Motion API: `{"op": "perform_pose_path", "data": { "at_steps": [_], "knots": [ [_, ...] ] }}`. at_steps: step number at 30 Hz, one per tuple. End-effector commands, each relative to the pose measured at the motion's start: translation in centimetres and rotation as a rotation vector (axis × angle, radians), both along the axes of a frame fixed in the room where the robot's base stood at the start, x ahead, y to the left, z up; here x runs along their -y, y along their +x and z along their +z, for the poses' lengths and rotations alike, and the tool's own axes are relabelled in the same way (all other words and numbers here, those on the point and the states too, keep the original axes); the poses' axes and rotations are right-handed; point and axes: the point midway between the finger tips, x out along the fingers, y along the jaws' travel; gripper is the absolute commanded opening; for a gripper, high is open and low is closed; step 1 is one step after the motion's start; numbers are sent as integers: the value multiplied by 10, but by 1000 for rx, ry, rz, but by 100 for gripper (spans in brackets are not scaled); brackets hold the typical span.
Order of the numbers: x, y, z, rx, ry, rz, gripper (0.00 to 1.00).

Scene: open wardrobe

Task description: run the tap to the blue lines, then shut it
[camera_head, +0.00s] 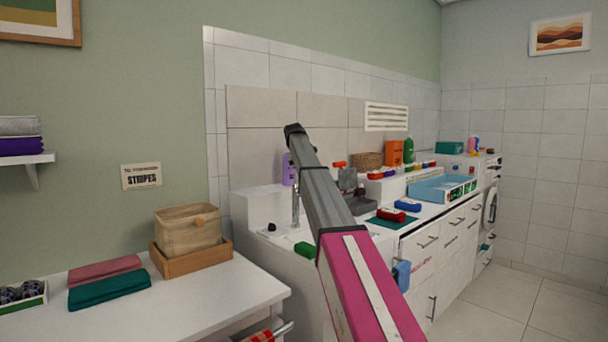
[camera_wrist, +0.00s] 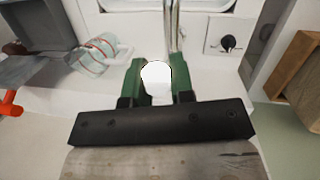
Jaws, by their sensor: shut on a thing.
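The chrome tap (camera_head: 295,206) stands at the white sink on the left of the counter. Its chrome tubes (camera_wrist: 174,22) show at the top of the wrist view. My gripper (camera_wrist: 157,78) has green fingers shut on a bright white rounded thing (camera_wrist: 156,72) just below the tubes. I cannot tell whether this is the tap's handle. A black knob (camera_wrist: 228,43) on a white plate sits right of the tubes; it also shows in the head view (camera_head: 271,227). A clear vessel (camera_wrist: 98,55) with reddish and greenish bands lies left of my gripper. Blue lines and water are not clearly visible.
A grey thing (camera_wrist: 28,25) with an orange part stands left in the wrist view. My arm hides part of the sink.

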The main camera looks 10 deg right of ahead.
Motion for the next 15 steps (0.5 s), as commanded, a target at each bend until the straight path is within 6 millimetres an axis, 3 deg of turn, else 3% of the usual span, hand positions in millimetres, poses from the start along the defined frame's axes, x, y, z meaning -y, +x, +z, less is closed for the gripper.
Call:
{"op": "perform_pose_path", "data": {
  "at_steps": [9, 10, 12, 15],
  "knots": [
    [0, 0, 0, 0, 0, 1, 0],
    [0, 0, 0, 0, 0, 1, 29],
    [0, 0, 0, 0, 0, 1, 48],
    [0, 0, 0, 0, 0, 0, 48]
  ]
}}
